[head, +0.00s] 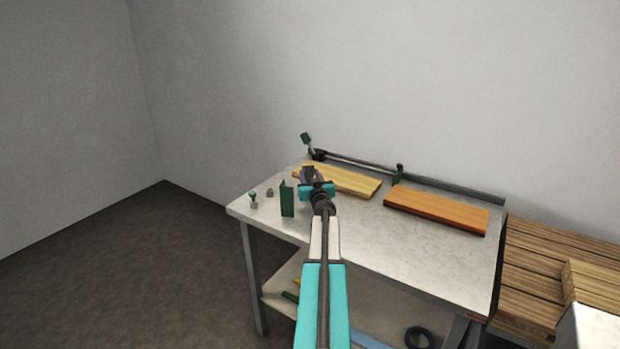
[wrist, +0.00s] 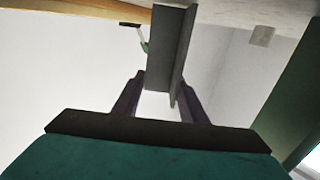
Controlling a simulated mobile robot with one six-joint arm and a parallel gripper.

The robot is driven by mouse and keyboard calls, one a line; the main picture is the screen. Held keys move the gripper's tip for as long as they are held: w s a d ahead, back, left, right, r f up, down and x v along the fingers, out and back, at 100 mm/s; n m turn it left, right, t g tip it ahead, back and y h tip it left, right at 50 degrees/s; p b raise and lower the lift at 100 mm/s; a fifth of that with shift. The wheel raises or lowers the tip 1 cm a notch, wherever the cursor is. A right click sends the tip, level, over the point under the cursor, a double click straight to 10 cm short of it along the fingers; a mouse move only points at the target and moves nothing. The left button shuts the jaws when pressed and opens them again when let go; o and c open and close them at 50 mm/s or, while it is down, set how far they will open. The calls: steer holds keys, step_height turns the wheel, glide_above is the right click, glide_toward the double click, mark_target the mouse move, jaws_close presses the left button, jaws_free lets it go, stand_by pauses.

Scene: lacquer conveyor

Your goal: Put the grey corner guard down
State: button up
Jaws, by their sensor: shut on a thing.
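My gripper (head: 313,184) is over the left part of the workbench, at the left end of a pale yellow board (head: 350,182). It is shut on the grey corner guard (head: 308,172), a small dark grey angled piece. In the wrist view, the guard (wrist: 168,48) stands between the two fingers of my gripper (wrist: 160,100), its two faces meeting along an edge. The board (wrist: 90,12) shows at the top left there, close to the guard. I cannot tell whether the guard touches the board or bench.
A green upright angled piece (head: 287,200) stands just left of my gripper. A small grey piece (head: 270,192) and a green-topped knob (head: 253,199) are farther left. An orange-brown board (head: 436,208) lies right. A clamp bar (head: 360,162) runs along the back. The bench (head: 385,245) front is clear.

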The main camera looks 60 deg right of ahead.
steer(key=shift+f, duration=0.15)
steer(key=o, duration=1.1)
steer(key=shift+c, duration=0.2)
steer(key=shift+r, duration=0.2)
steer(key=v, duration=1.2)
steer(key=shift+r, duration=0.15)
stand_by(0.3)
